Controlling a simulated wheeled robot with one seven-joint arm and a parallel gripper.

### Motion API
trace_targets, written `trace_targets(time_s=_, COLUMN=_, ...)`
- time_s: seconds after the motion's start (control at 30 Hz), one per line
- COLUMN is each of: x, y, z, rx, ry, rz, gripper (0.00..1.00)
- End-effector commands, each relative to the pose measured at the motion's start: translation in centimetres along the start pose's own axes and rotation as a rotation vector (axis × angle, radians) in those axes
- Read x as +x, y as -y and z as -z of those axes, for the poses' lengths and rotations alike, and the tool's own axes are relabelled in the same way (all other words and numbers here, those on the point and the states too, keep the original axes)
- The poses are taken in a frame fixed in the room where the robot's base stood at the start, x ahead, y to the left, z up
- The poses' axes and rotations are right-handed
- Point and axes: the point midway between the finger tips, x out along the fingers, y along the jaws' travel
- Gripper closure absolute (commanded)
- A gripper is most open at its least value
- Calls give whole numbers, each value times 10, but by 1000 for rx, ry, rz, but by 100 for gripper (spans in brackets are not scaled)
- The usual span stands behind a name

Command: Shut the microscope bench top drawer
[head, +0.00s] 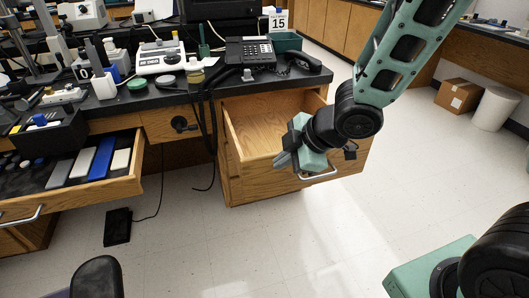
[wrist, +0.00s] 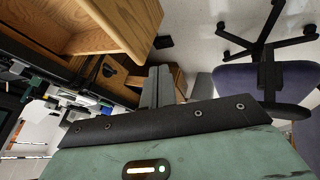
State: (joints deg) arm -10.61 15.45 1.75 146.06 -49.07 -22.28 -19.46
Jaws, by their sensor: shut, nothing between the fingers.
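A wooden drawer (head: 262,133) under the bench top is pulled out in the middle of the head view. It looks empty, and its metal handle (head: 320,176) shows on the front below my gripper. My gripper (head: 280,160) overlaps the drawer's front in the head view, fingers pointing left; I cannot tell whether it touches. In the wrist view my gripper (wrist: 157,86) has its fingers together with nothing between them, and wooden drawer panels (wrist: 118,25) show at upper left. A second open drawer (head: 125,183) at left holds blue, grey and white items.
The bench top (head: 135,100) carries a telephone (head: 250,52), a white instrument (head: 160,57) and bottles. A black pedal (head: 118,227) lies on the floor. A purple chair (wrist: 238,80) stands at right in the wrist view. The floor (head: 270,240) before the drawer is clear.

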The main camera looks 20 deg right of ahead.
Motion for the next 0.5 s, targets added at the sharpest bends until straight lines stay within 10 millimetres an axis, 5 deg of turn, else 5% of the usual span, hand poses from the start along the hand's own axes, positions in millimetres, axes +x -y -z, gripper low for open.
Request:
trace_targets(time_s=0.33, x=11, y=-2, z=-3, rx=-12, ry=24, rz=-14, gripper=100)
trace_targets(time_s=0.5, x=46, y=1, z=-8, rx=-12, ry=22, rz=-17, gripper=100)
